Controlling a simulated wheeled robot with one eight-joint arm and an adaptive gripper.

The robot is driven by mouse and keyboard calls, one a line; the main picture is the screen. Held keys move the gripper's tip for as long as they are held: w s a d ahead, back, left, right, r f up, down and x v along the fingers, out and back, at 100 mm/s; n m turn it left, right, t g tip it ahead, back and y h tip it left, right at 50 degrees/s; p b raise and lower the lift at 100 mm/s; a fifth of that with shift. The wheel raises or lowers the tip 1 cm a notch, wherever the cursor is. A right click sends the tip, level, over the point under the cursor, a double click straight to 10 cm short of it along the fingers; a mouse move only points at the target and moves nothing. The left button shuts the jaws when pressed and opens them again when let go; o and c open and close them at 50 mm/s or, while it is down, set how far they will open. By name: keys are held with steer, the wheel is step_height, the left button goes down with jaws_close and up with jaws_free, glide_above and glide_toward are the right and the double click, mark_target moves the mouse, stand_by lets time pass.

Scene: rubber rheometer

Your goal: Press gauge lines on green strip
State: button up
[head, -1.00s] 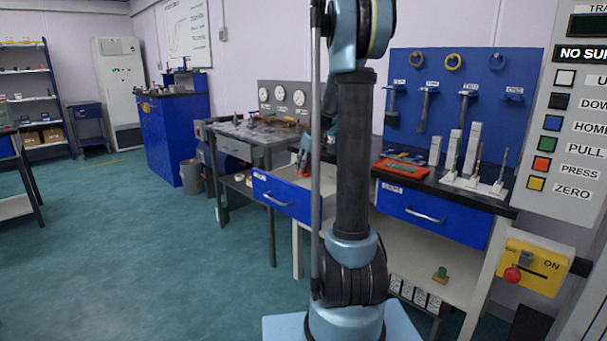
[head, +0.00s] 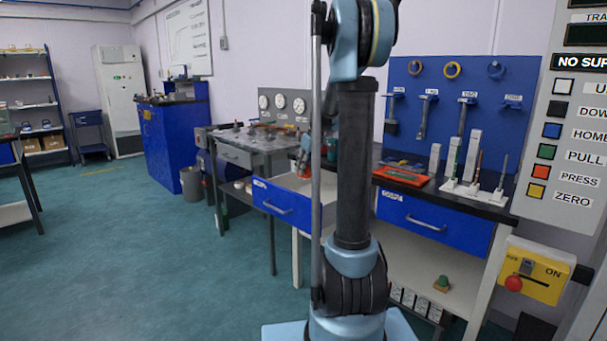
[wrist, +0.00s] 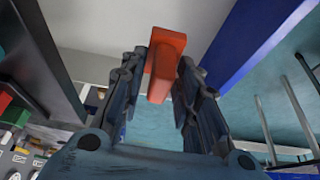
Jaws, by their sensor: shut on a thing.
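My gripper (wrist: 163,60) is shut on an orange block (wrist: 166,75), which stands up between its two fingers in the wrist view. In the head view the gripper end is small and partly hidden behind my own arm, above the open blue-fronted drawer (head: 283,205). A flat orange-red tray (head: 400,176) lies on the dark bench top, to the right of my arm. Small items lie by it, too small to make out. I cannot pick out the green strip with certainty.
A white stand (head: 468,190) with upright pieces is on the bench's right. Tools hang on a blue board (head: 512,110) behind. A closed blue drawer (head: 430,218) is under the bench. A button panel (head: 585,130) is at far right. The left floor is clear.

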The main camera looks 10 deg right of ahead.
steer(key=shift+r, duration=4.7)
steer(key=shift+d, duration=0.1)
steer(key=shift+d, duration=0.35)
steer(key=s+d, duration=0.4)
steer(key=d, duration=1.2)
step_height(320, 180, up, 2)
glide_above(401, 177)
steer(key=shift+w+d+r, duration=0.1)
steer(key=shift+w+d, duration=0.05)
steer(key=shift+w, duration=0.1)
steer(key=shift+f, duration=3)
steer(key=shift+f, duration=0.35)
